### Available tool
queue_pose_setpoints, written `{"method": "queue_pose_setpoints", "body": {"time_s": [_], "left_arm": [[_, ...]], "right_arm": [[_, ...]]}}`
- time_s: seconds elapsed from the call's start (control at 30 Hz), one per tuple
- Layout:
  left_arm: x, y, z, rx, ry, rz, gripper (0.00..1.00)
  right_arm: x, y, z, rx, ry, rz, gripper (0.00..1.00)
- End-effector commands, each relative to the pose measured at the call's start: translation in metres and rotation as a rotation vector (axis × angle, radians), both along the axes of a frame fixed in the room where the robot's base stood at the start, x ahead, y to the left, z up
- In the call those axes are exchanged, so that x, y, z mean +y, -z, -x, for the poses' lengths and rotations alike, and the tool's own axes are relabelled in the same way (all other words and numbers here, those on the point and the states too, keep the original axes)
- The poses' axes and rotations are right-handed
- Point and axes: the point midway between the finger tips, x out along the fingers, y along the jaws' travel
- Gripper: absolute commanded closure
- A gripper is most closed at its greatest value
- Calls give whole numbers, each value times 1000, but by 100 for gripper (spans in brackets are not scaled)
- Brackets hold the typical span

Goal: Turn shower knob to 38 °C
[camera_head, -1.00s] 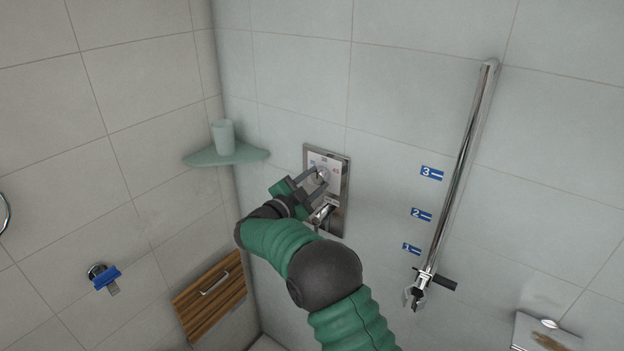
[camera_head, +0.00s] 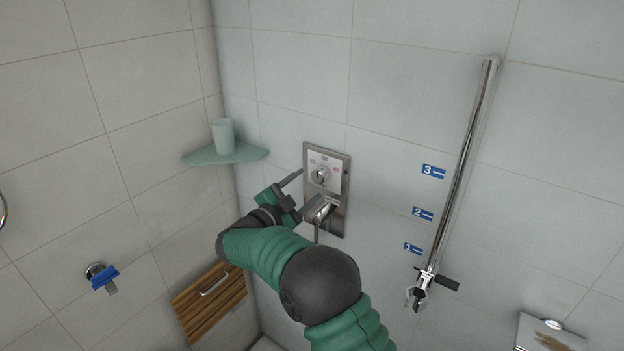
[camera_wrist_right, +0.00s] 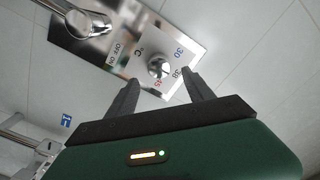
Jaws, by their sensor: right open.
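The shower knob (camera_head: 320,175) is a round chrome knob on the upper part of a metal wall panel (camera_head: 340,205). In the right wrist view the knob (camera_wrist_right: 159,67) sits on a white dial with the marks 30, 38 and 45 around it. My right gripper (camera_head: 307,189) is open and empty, just left of and in front of the panel. In the right wrist view its two fingers (camera_wrist_right: 160,88) point toward the knob, apart from each other, with nothing between them. I cannot make out the exact setting of the knob. My left gripper is not in view.
A chrome spout-like fitting (camera_head: 319,209) sticks out below the knob, close to my right gripper. A corner shelf (camera_head: 226,154) with a cup (camera_head: 223,135) is at left. A chrome rail (camera_head: 463,165) runs down the wall at right. A folded wooden seat (camera_head: 209,300) is at lower left.

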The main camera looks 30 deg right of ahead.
Motion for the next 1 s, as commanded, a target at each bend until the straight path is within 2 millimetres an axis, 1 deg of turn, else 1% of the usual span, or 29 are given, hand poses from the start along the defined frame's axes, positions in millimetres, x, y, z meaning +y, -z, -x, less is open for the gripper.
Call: {"method": "queue_pose_setpoints", "body": {"time_s": [0.03,0.2,0.3,0.4,0.57,1.0], "left_arm": [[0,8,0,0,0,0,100],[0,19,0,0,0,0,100],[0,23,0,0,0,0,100],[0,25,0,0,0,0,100],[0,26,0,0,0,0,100],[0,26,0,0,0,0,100]], "right_arm": [[15,4,5,-1,-5,0,39],[61,4,26,-1,-4,0,39],[83,3,36,-2,-4,0,39],[98,2,43,-1,-1,0,39],[108,1,48,-1,1,-1,39],[109,0,46,0,-10,1,39]]}}
